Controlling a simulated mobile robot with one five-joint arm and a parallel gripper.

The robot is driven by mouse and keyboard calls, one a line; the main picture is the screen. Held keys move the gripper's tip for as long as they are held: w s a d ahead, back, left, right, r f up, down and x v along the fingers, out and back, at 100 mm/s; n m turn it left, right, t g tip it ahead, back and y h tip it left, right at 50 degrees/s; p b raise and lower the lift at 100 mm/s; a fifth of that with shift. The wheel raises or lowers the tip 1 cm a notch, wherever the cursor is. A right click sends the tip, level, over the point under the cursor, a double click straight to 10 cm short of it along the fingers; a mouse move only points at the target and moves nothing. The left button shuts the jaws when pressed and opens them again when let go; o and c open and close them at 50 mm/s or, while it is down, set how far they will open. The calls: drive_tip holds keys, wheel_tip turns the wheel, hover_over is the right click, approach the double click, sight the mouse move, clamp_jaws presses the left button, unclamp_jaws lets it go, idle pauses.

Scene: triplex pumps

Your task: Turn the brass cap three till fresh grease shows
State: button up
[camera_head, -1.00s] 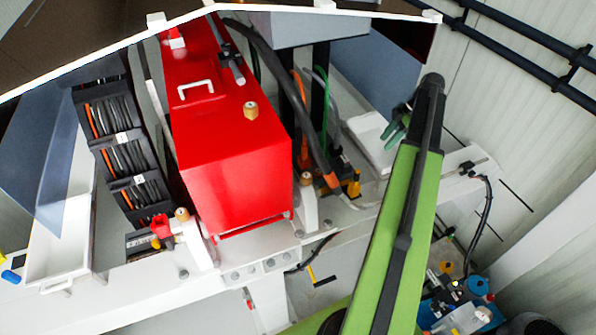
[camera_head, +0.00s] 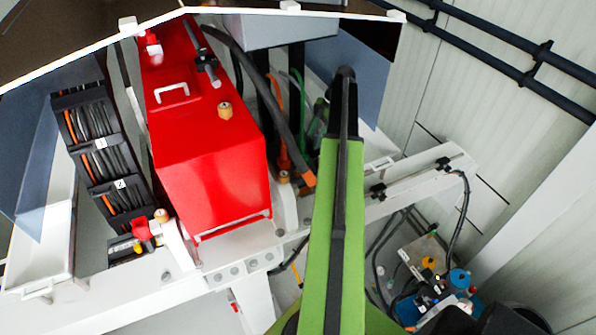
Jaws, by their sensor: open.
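Several brass-coloured caps are in view, and I cannot read which is number three. One brass cap (camera_head: 225,110) stands on top of the red housing (camera_head: 210,150). Another brass cap (camera_head: 161,215) tops a white post at the housing's front left. A third small brass cap (camera_head: 284,177) sits on a white post at its right, close to my arm. No grease can be made out on them. My gripper (camera_head: 318,122) is mostly hidden behind my green arm. Only a bit of its green and dark parts shows, right of the housing, empty as far as I can see.
Black racks (camera_head: 105,150) with labels 1 and 2 stand left of the housing. A dark hose (camera_head: 240,50) curves down behind it. A white beam (camera_head: 225,272) runs across the front. A white tray (camera_head: 40,265) is at left, and dark pipes (camera_head: 490,50) line the right wall.

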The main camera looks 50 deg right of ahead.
sight(298, 171)
drive_tip(key=b+x, duration=0.7)
drive_tip(key=x, duration=0.1)
drive_tip(key=b+x, duration=0.8)
drive_tip(key=x, duration=0.1)
drive_tip(key=shift+d+f, duration=0.15)
drive_tip(key=shift+d, duration=0.05)
clamp_jaws()
drive_tip(key=shift+a, duration=0.15)
